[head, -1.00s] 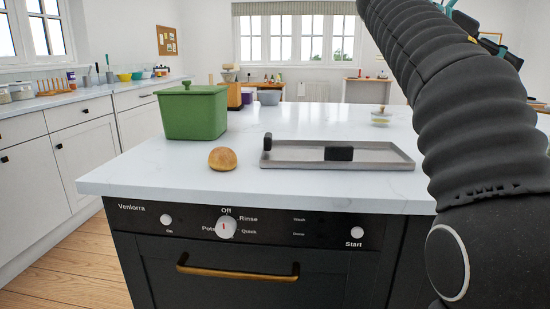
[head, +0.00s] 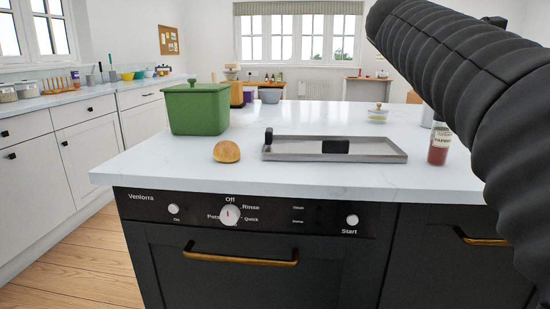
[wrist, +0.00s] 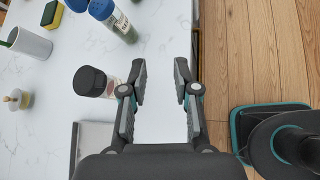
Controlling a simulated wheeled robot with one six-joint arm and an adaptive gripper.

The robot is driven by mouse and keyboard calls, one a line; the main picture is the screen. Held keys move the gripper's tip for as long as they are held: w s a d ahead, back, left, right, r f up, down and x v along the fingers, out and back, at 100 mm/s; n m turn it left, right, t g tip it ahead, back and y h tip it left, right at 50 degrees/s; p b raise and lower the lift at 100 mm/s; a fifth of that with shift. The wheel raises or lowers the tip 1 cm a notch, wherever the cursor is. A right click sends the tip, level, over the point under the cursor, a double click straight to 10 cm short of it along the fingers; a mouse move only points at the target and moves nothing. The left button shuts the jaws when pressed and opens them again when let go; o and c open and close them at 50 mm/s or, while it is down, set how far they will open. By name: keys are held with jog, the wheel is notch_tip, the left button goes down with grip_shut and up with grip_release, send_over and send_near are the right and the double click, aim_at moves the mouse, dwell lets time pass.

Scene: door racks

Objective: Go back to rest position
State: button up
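My gripper (wrist: 160,88) shows in the wrist view with its two fingers apart and nothing between them. It hangs over the edge of the white counter, with wooden floor to the right. In the head view my dark ribbed arm crosses the upper right and the gripper itself is out of sight. The dishwasher (head: 250,275) under the counter is shut, with a brass handle and a round dial.
On the counter (head: 330,182) are a green lidded box (head: 197,110), a bread roll (head: 226,152), a grey tray (head: 375,151) and a red-filled jar (head: 438,148). The wrist view shows a black-capped jar (wrist: 90,82), a white mug (wrist: 32,43) and a sponge (wrist: 77,5). Wooden floor lies at left.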

jog(key=s+a+f+m+t+y, duration=0.1)
jog(key=s+a+f+m+y, duration=0.2)
jog(key=f, duration=0.8)
jog(key=s+a+f+m+t+y, duration=0.1)
jog(key=s+a+f+m+y, duration=0.3)
jog(key=s+a+f+m, duration=0.3)
jog(key=s+a+f+m+t+y, duration=0.1)
jog(key=s+a+f+m+y, duration=0.3)
jog(key=f, duration=1.2)
jog(key=s+a+m, duration=0.2)
jog(key=a, duration=0.2)
jog(key=shift+s+a, duration=0.25)
jog(key=shift+f, duration=0.1)
